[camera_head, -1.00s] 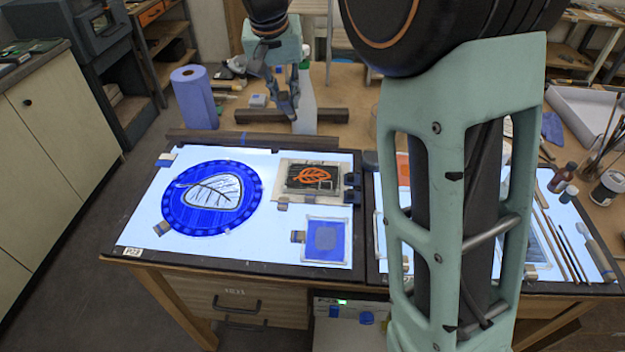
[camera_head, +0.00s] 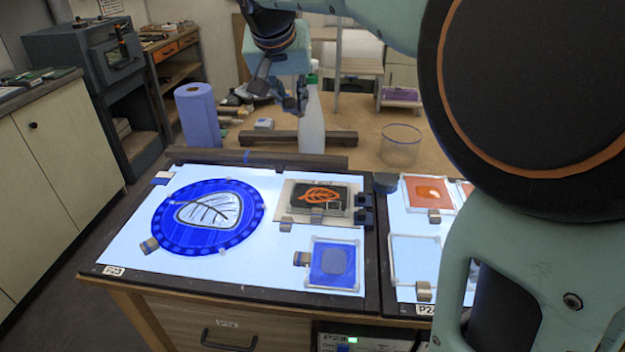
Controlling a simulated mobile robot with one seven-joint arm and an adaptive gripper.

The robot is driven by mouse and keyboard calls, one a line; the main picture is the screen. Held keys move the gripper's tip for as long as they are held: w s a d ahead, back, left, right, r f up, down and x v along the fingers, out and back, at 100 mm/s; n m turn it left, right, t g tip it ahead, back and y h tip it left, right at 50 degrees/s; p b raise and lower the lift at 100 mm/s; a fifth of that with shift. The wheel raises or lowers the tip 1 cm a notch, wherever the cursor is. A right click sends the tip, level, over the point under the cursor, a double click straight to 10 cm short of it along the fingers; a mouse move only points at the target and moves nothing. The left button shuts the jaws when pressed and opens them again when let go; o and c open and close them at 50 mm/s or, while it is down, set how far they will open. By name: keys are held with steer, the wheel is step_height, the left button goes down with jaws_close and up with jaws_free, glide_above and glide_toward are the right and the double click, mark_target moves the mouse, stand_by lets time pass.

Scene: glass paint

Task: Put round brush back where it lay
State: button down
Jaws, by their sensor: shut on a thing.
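My gripper (camera_head: 289,97) hangs above the back of the worktable, in front of and just left of a clear spray bottle (camera_head: 311,122). It is shut, by its look on the round brush, but the brush is too thin and dark to make out against the fingers. It is well behind the lit panel (camera_head: 130,240) and above a dark wooden bar. The right-hand lit panel (camera_head: 410,224) is mostly hidden behind my arm, and no loose brushes show on it now.
The left panel holds a blue round glass piece (camera_head: 170,215), an orange leaf piece (camera_head: 320,195) and a small blue square (camera_head: 335,263). A blue paper roll (camera_head: 198,117) stands at the back left. A clear glass jar (camera_head: 400,147) stands right of the bottle. Dark bars (camera_head: 300,138) lie behind the panel.

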steer(key=t+b, duration=0.1)
steer(key=b, duration=0.2)
steer(key=shift+f+b, duration=0.4)
steer(key=t+b, duration=0.1)
steer(key=b, duration=0.3)
steer(key=shift+t+b, duration=0.3)
steer(key=shift+b, duration=0.1)
steer(key=shift+b, duration=0.45)
steer(key=shift+r+t+h+b, duration=0.25)
steer(key=shift+t+h+b, duration=0.05)
steer(key=b, duration=0.3)
steer(key=shift+f+t, duration=0.25)
steer(key=shift+t, duration=0.05)
steer(key=b, duration=0.2)
steer(key=shift+m+t+b, duration=0.3)
steer(key=shift+s+t+b, duration=0.1)
steer(key=shift+t+b, duration=0.3)
steer(key=shift+b, duration=0.75)
steer(key=t+b, duration=0.1)
steer(key=b, duration=0.2)
steer(key=shift+r, duration=0.2)
